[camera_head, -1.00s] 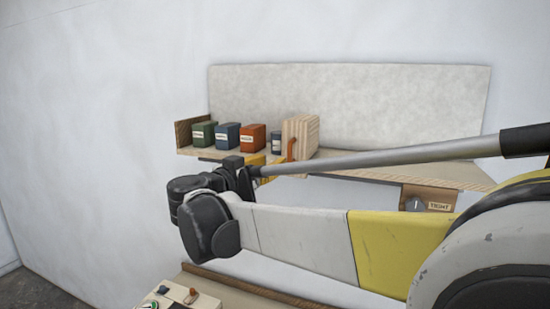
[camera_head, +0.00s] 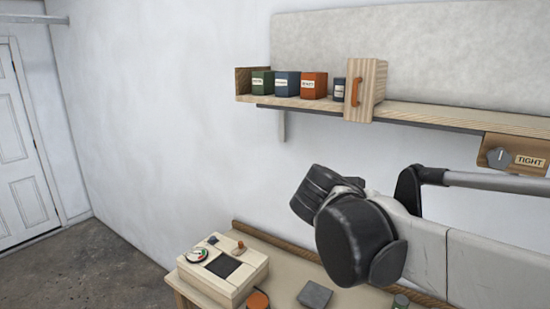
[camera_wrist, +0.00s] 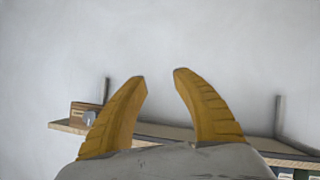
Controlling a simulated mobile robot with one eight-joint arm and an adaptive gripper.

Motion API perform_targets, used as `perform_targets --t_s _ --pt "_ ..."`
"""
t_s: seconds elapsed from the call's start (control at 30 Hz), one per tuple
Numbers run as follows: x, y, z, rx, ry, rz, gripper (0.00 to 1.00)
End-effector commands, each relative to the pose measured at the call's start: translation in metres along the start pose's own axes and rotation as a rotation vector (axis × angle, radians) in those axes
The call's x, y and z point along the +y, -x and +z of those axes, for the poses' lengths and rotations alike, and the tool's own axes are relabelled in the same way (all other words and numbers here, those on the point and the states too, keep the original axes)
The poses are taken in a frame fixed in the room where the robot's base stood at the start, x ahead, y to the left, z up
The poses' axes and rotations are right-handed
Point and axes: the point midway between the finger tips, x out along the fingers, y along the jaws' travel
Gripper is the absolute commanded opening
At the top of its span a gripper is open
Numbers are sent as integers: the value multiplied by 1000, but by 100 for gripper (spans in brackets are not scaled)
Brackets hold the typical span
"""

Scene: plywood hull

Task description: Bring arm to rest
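My gripper (camera_wrist: 160,76) shows in the wrist view as two yellow ridged fingers. They stand apart with nothing between them, in front of bare wall with the shelf behind. In the head view my arm reaches in from the right, its dark wrist joints below the shelf and above the bench. The fingers are hidden there.
A "TIGHT" knob (camera_head: 499,158) hangs at right. A bench below carries a panel box (camera_head: 225,268). The left floor is clear.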

Motion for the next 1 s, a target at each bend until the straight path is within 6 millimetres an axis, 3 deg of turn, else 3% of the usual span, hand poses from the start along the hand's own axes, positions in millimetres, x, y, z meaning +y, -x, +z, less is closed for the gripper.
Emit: perform_targets --t_s 0.03,0.2,0.3,0.4,0.5,0.6,0.7,1.0 --pt "5 -19 58 -63 30 -34 34" --pt "12 -41 196 -236 135 -206 34" --pt "7 -47 273 -299 176 -326 34" --pt "-1 -49 337 -329 201 -442 34" --pt "-11 -49 383 -334 213 -537 34" --pt "-18 -47 410 -326 219 -600 34" --pt "-22 -45 421 -320 222 -633 34" --pt "-22 -43 420 -317 224 -643 34"
